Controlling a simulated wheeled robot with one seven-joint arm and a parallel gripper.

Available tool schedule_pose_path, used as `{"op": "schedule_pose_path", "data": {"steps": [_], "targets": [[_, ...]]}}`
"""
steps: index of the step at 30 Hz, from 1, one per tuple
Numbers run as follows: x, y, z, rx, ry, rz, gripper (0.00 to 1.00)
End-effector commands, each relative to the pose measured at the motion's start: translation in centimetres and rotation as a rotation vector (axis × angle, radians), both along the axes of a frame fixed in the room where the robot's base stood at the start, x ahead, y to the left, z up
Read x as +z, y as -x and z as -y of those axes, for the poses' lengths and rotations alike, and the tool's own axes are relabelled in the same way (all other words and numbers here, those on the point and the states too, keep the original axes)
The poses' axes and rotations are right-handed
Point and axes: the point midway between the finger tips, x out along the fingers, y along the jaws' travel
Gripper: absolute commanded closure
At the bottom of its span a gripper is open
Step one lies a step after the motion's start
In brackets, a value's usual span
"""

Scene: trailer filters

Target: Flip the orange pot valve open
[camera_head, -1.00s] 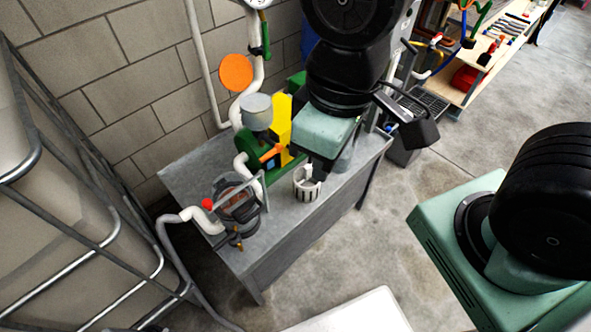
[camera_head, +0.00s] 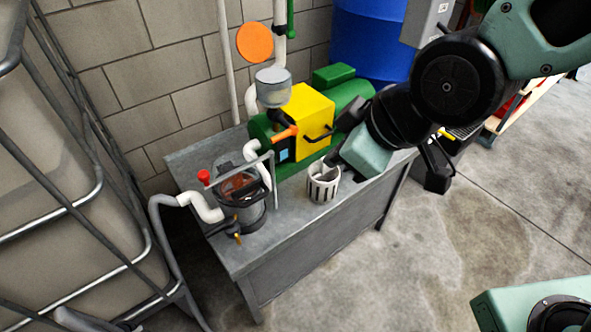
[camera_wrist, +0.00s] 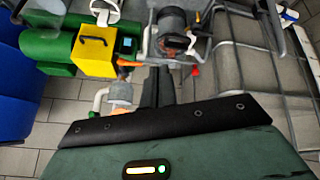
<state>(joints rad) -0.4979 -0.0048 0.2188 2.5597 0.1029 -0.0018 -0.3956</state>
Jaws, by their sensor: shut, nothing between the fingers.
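An orange lever handle (camera_head: 285,133) sits on the pipework between the grey-topped white pipe and the yellow box; it also shows in the wrist view (camera_wrist: 130,63). The strainer pot (camera_head: 240,187) with a clear lid stands at the bench's left front, with a red knob (camera_head: 204,177) behind it and a small brass-orange fitting (camera_head: 238,237) low on its front. I cannot tell for sure which orange part is the pot valve. My gripper (camera_head: 328,163) is shut and empty, to the right of the pot, appearing over or beside the white basket. Its dark fingers (camera_wrist: 157,88) point toward the bench equipment.
The white slotted basket (camera_head: 323,185) stands on the grey bench (camera_head: 290,228). The yellow box (camera_head: 312,117) and green pump (camera_head: 350,95) are behind. A metal tank cage (camera_head: 75,215) fills the left.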

Motion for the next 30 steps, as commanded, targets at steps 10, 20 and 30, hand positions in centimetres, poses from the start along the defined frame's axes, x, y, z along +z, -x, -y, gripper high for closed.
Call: {"op": "schedule_pose_path", "data": {"steps": [10, 20, 30], "targets": [[-7.3, -4.8, -2.0, 0.117, -0.058, 0.314, 1.00], [-11.9, -8.4, -3.0, 0.198, -0.064, 0.633, 1.00], [-15.9, -10.8, -3.2, 0.250, -0.025, 0.975, 1.00]]}}
